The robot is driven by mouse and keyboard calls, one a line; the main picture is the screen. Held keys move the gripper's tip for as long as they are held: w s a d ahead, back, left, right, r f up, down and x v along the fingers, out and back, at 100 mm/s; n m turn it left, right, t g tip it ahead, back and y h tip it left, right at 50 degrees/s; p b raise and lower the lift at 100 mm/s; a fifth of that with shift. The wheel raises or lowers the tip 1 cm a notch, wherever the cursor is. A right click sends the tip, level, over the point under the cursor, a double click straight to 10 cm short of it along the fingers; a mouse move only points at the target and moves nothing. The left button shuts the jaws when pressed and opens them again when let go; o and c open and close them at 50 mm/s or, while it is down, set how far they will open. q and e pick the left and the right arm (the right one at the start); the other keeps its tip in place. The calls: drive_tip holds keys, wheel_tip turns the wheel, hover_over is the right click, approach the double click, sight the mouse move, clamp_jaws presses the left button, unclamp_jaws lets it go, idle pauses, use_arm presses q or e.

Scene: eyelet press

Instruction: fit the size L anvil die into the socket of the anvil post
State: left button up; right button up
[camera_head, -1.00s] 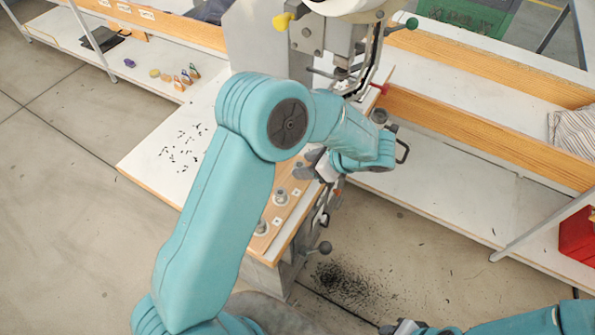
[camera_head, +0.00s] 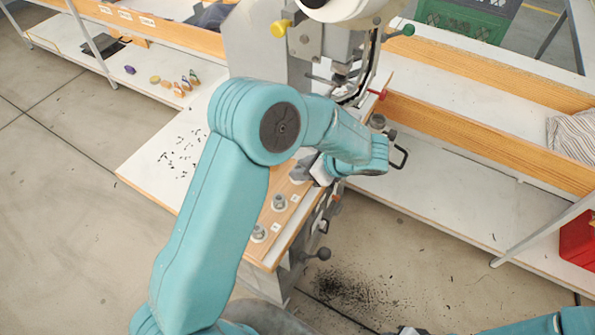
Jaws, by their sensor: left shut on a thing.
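A wooden die rack (camera_head: 283,222) lies along the right edge of the press table. Two grey metal dies (camera_head: 279,202) and (camera_head: 259,233) stand upright in it, beside small white labels too small to read. My left gripper (camera_head: 303,169) is at the far end of the rack, low over it, with its dark fingers shut on a die that is mostly hidden by the gripper and wrist. The anvil post and its socket are hidden behind my left arm, below the press head (camera_head: 345,60).
The white table top (camera_head: 160,170) carries scattered black bits. Shelves run along both sides, with a red box (camera_head: 577,238) at right.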

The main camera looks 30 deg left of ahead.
use_arm(q)
drive_tip(key=shift+r+p, duration=1.65)
drive_tip(key=shift+r, duration=1)
drive_tip(key=shift+f, duration=0.1)
drive_tip(key=shift+a+r, duration=0.2)
drive_tip(key=shift+r, duration=0.1)
drive_tip(key=w+a+r+m+t+h, duration=0.1)
drive_tip(key=w+a+r+m+t, duration=0.2)
drive_tip(key=a+r+m+t, duration=0.4)
drive_tip(key=d+f+m+t+h, duration=0.1)
drive_tip(key=d+m+t+h, duration=0.1)
drive_tip(key=d+m+h, duration=0.6)
drive_tip(key=d+m, duration=0.3)
drive_tip(key=d, duration=0.3)
drive_tip(key=shift+s+d+m+t, duration=0.15)
drive_tip(key=shift+s+m+t, duration=0.15)
drive_tip(key=shift+s, duration=0.1)
